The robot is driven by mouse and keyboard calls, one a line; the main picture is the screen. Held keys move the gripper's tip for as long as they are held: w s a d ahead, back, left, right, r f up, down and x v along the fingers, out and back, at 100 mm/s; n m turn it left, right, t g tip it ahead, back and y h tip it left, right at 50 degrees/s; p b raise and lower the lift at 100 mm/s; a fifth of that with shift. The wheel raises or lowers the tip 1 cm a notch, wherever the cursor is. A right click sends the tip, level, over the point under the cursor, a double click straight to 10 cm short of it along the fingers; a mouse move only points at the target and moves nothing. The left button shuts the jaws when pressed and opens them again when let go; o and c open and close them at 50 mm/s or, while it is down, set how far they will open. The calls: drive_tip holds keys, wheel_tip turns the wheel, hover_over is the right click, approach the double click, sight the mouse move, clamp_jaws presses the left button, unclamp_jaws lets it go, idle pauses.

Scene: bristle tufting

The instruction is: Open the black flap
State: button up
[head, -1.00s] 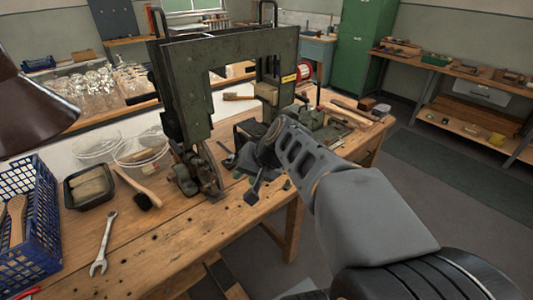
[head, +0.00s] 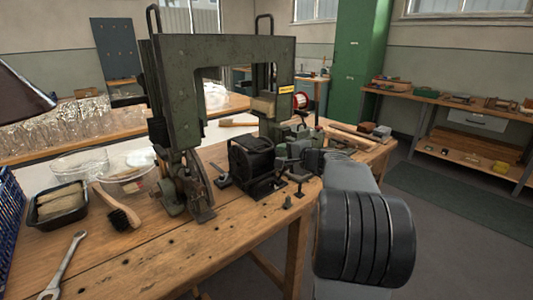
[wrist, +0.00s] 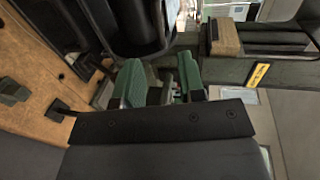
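A black box-like unit (head: 251,160) stands on the bench under the green machine frame. A dark panel on it appears to be the black flap, but its edges are hard to make out; it looks closed. In the wrist view, dark black parts (wrist: 132,22) fill the top, beyond the fingers. My gripper (wrist: 166,82) shows two green-padded fingers with a gap between them and nothing clearly held. In the head view, my gripper (head: 284,160) is just right of the black unit. Whether it touches the unit is unclear.
The green machine frame (head: 222,55) arches over the unit. A brush (head: 122,213), a black tray (head: 60,193) and a wrench (head: 66,262) lie at left on the bench (head: 170,262). Small tools and metal parts crowd the right end. The front middle is clear.

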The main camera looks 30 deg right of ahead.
sight(267, 150)
drive_tip(key=x, duration=0.9)
drive_tip(key=shift+a, duration=0.1)
clamp_jaws()
idle(0.4)
